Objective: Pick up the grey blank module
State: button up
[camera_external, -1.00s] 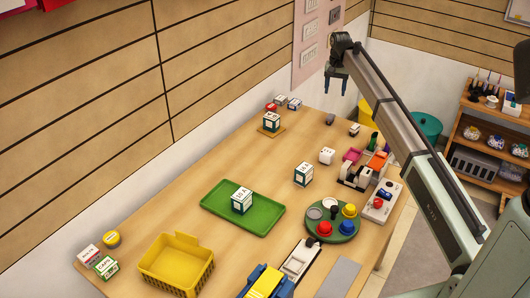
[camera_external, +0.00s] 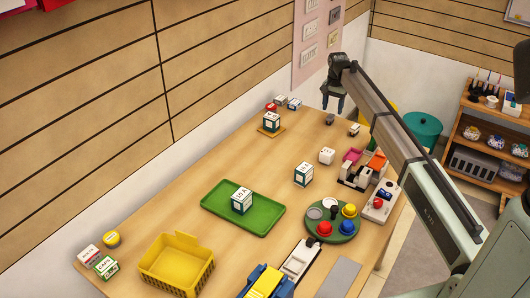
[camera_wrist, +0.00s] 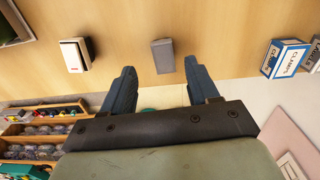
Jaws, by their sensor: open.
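The grey blank module (camera_wrist: 162,55) is a small grey block on the wooden table, seen in the wrist view between and beyond my fingertips. It also shows in the external view as a small dark grey block (camera_external: 330,119) near the table's far end. My gripper (camera_wrist: 160,72) is open, with two blue-grey fingers and nothing between them. In the external view my gripper (camera_external: 333,103) hangs just above the module, pointing down. The gap between fingertips and module cannot be told exactly.
A white switch module (camera_wrist: 73,54) lies left of the grey one in the wrist view. A CLAMPS box (camera_wrist: 285,58) stands to the right. A green tray (camera_external: 262,219), yellow basket (camera_external: 178,265) and round green tray (camera_external: 345,232) stand nearer on the table (camera_external: 215,168).

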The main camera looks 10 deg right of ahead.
aim_at(330, 117)
jog(key=shift+w+a+f, duration=0.1)
jog(key=shift+f, duration=1.3)
jog(key=shift+a+f, duration=0.1)
jog(key=shift+f, duration=1.3)
jog(key=c, duration=1)
